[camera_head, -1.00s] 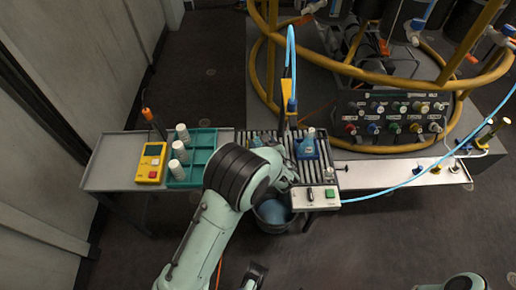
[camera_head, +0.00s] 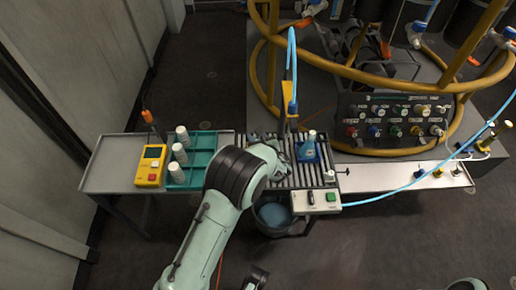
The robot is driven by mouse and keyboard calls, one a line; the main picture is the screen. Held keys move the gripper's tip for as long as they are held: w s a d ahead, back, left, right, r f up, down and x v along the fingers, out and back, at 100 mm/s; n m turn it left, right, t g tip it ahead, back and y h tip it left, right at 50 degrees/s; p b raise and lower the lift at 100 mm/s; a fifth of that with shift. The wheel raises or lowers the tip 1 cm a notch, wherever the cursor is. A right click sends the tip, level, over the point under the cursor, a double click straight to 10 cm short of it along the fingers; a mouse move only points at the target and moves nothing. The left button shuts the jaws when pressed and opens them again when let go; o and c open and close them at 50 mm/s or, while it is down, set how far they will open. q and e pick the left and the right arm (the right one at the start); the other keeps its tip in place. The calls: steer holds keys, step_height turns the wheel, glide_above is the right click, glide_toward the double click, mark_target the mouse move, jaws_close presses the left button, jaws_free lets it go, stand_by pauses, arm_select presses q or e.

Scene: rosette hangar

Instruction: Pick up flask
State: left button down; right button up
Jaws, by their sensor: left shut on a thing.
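My left arm reaches over the slatted rack (camera_head: 283,182) from the front. My left gripper (camera_head: 256,139) is at the rack's back left, small and partly hidden by my own wrist. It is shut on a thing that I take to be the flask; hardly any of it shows. A pale blue bottle-like vessel (camera_head: 309,143) stands upright in a blue holder (camera_head: 306,155) on the rack's right part, apart from the gripper.
A teal divided tray (camera_head: 203,153) with several white cylinders (camera_head: 180,153) and a yellow device (camera_head: 151,165) stand left. A blue hose on a post (camera_head: 291,103) rises behind the rack. A bucket (camera_head: 272,215) stands below. Yellow pipes and a control panel (camera_head: 393,118) lie behind right.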

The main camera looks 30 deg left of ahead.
arm_select(q)
steer(key=shift+r, duration=0.15)
step_height(320, 180, up, 33)
steer(key=p, duration=1)
steer(key=shift+p, duration=0.4)
arm_select(e)
step_height(320, 180, up, 10)
steer(key=shift+s+g, duration=0.4)
steer(key=shift+f, duration=0.15)
